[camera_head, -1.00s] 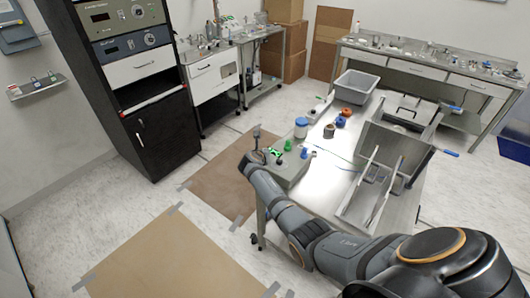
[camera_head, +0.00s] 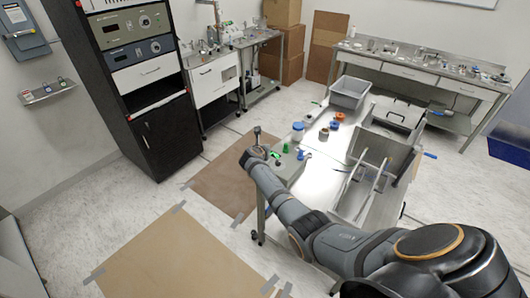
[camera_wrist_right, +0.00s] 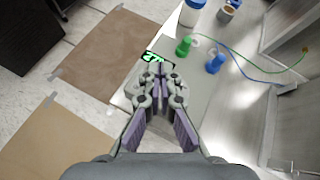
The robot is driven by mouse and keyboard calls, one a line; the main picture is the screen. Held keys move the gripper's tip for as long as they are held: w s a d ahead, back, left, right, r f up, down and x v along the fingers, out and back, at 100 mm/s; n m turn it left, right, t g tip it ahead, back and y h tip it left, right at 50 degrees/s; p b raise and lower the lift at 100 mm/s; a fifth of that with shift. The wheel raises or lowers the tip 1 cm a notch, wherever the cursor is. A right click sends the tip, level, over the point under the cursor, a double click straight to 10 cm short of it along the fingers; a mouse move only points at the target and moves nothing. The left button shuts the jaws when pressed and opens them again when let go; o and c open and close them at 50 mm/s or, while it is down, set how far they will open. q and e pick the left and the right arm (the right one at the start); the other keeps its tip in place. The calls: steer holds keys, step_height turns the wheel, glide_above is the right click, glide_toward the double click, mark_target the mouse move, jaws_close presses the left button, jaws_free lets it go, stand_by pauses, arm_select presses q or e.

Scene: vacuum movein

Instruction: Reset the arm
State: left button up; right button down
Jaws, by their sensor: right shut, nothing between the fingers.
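My right arm (camera_head: 285,210) is grey and reaches from the lower right across the near side of the steel table (camera_head: 300,190). Its right gripper (camera_head: 257,135) is over the table's left end. In the right wrist view the right gripper (camera_wrist_right: 158,72) has its fingers together, with nothing between them. Just beyond the fingertips are a small device with a green display (camera_wrist_right: 158,58), a green-capped item (camera_wrist_right: 184,46) and a blue-capped item (camera_wrist_right: 215,63). My left gripper is in neither view.
On the table are a blue-lidded jar (camera_head: 297,131), an orange and blue ring-shaped item (camera_head: 335,124), a grey bin (camera_head: 349,92) and an open metal box (camera_head: 372,150). A black cabinet (camera_head: 165,135) stands at left. The floor between has brown mats (camera_head: 180,258).

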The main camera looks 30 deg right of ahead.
steer(key=s+a+f+m+g+y+b, duration=0.1)
steer(key=s+a+f+m+y+b, duration=0.15)
steer(key=s+f, duration=0.7)
steer(key=s+a+f+m+g+y+b, duration=0.15)
steer(key=s+f+m, duration=0.25)
steer(key=f, duration=1)
steer(key=s+a+f+m+g+y+b, duration=0.1)
steer(key=s+a+f+m+b, duration=0.2)
steer(key=s+f, duration=0.6)
arm_select(q)
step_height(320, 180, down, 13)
steer(key=b, duration=0.6)
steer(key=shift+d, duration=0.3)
arm_select(e)
steer(key=s+a+f+m+g+y, duration=0.1)
steer(key=s+f+m, duration=0.5)
steer(key=s, duration=0.6)
steer(key=s+a+f+m+g+y, duration=0.1)
steer(key=s+a+f+m, duration=0.1)
steer(key=s+f+m, duration=0.4)
steer(key=s+a+f+m+g, duration=0.1)
steer(key=s+a+f+m, duration=0.1)
steer(key=s+f+m, duration=0.4)
steer(key=s+f, duration=0.2)
steer(key=s, duration=0.4)
steer(key=s+f, duration=0.3)
steer(key=s, duration=0.4)
steer(key=shift+f+m+g+y, duration=0.3)
steer(key=shift+m+g+y, duration=0.05)
steer(key=shift+y, duration=0.05)
